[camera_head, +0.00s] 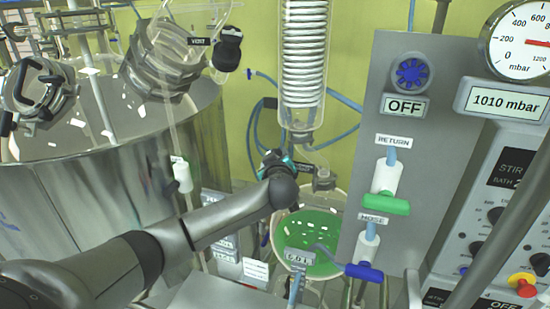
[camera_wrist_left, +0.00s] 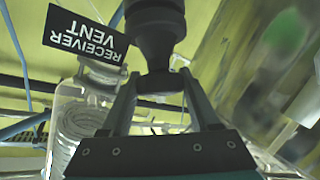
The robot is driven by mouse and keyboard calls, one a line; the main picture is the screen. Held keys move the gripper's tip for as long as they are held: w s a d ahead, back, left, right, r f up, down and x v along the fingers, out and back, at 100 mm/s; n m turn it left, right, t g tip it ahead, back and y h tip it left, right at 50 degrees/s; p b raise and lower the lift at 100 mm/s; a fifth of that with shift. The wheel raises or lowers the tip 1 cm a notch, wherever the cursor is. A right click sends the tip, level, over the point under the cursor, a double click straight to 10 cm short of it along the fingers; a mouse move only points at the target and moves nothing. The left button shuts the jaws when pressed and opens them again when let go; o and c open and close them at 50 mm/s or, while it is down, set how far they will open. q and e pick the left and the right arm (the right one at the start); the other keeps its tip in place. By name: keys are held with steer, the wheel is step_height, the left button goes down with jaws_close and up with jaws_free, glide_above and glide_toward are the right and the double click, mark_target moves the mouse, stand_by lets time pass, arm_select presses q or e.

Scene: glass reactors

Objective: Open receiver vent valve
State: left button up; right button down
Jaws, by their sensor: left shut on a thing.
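A black RECEIVER VENT label (camera_wrist_left: 85,35) hangs upside down at the upper left of the left wrist view. Beside it is a dark rounded valve knob (camera_wrist_left: 155,32). My left gripper (camera_wrist_left: 157,88) is shut on the lower, narrow part of this knob, one finger on each side. In the head view, my left gripper (camera_head: 275,160) is beside the glass below the coil condenser (camera_head: 303,60), above the round receiver flask (camera_head: 312,240) with green liquid. My wrist hides the knob there. My right gripper is not in view.
A grey panel (camera_head: 365,100) with RETURN and green-handled and blue-handled valves stands to the right. A large steel vessel (camera_head: 70,180) with glass ports and another VENT valve (camera_head: 228,48) stands to the left. Blue hoses run behind the gripper.

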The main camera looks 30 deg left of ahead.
arm_select(q)
steer(key=o, duration=1.4)
steer(key=shift+s, duration=0.1)
steer(key=v, duration=1.5)
steer(key=shift+s+d, duration=0.1)
